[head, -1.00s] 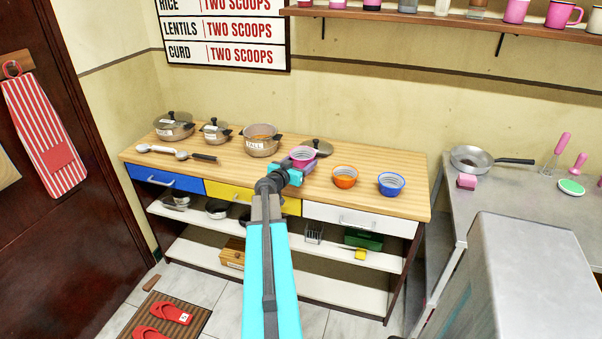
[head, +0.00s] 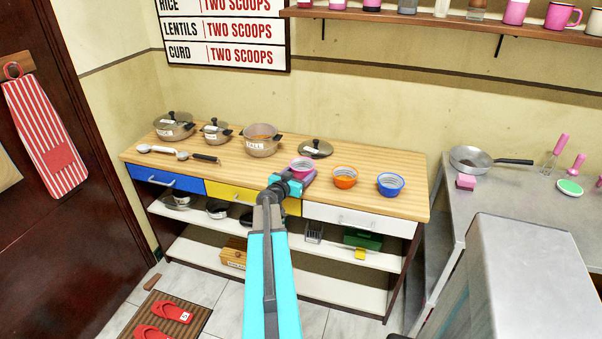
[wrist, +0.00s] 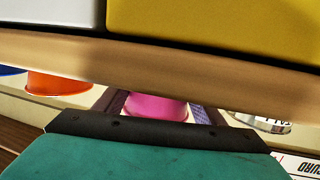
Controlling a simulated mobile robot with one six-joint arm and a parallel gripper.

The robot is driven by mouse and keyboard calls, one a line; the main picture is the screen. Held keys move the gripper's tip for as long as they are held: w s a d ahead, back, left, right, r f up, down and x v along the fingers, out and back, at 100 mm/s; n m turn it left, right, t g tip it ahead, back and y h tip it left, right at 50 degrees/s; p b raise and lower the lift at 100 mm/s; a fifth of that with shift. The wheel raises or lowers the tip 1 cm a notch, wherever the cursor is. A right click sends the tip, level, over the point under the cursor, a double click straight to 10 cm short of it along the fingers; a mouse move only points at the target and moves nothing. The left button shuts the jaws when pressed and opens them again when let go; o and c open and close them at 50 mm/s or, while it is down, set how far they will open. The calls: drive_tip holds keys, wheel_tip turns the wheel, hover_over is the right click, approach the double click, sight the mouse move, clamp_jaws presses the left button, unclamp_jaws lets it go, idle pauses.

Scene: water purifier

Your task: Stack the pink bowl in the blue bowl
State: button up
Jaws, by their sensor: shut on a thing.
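The pink bowl (head: 302,163) is between the fingers of my gripper (head: 299,177), near the front edge of the wooden counter. My gripper is shut on it. In the wrist view the pink bowl (wrist: 156,106) shows between the two fingers, partly hidden by the gripper body and the counter edge. I cannot tell whether it touches the counter. The blue bowl (head: 390,185) stands upright on the counter to the right, apart from my gripper. Its edge also shows at the left of the wrist view (wrist: 10,71).
An orange bowl (head: 345,178) stands between the pink and blue bowls. A pot lid (head: 316,148) lies behind the pink bowl. A tall pot (head: 262,141) stands to the left. The counter's front edge (wrist: 160,68) crosses close in the wrist view. The counter right of the blue bowl is clear.

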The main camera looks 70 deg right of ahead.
drive_tip(key=shift+f, duration=0.15)
drive_tip(key=o, duration=1.1)
drive_tip(key=shift+o, duration=0.2)
drive_tip(key=shift+b, duration=0.85)
drive_tip(key=shift+a, duration=0.2)
drive_tip(key=v, duration=1.3)
drive_tip(key=shift+a+b, duration=0.2)
drive_tip(key=shift+b, duration=0.15)
drive_tip(key=shift+w, duration=0.1)
